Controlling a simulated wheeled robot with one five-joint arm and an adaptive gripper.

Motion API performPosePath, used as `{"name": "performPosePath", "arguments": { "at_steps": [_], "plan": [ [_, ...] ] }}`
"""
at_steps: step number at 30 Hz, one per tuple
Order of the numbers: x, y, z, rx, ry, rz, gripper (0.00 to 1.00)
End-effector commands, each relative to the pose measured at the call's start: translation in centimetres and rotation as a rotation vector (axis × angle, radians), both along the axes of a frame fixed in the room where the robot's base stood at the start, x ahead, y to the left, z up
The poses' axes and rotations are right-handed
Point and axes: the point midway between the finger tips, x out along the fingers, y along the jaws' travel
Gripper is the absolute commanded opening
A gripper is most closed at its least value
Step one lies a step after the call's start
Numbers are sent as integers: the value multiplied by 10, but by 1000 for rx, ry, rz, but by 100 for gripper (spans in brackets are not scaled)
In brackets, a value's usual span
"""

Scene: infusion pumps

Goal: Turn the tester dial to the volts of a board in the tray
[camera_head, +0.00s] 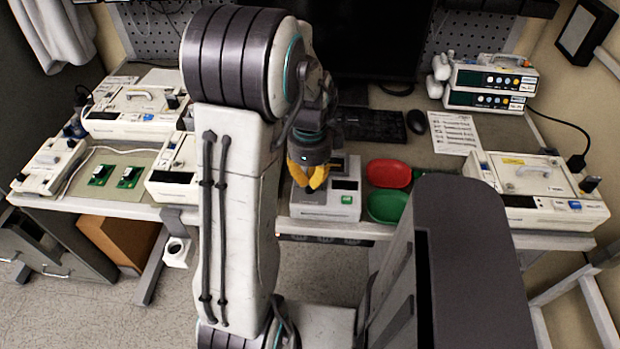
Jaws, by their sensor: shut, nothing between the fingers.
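The tester (322,207) is a white box with a dark display and a green button on the bench, centre. Its dial cannot be made out; my gripper covers part of the tester's left side. My gripper (308,183) has yellow fingers, shut with nothing between them, pointing down over that left part. I cannot tell whether the fingertips touch the tester. Two green boards, one (101,175) to the left of the other (130,177), lie on a flat beige tray or mat (115,158) at the left. Their voltage markings are too small to read.
A red dish (389,173) and a green dish (386,207) sit right of the tester. White pumps stand at left (130,110) and right (537,190), with stacked ones (490,82) behind. A keyboard (372,125), mouse (418,121) and printed sheet (455,132) lie farther back.

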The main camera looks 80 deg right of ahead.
Motion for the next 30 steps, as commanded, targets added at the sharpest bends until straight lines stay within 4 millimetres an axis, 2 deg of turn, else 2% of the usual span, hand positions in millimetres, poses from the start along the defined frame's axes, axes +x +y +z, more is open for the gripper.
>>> {"name": "performPosePath", "arguments": {
  "at_steps": [21,30],
  "plan": [
    [0,0,0,0,0,-851,0],
    [0,0,0,0,0,-1008,0]
  ]
}}
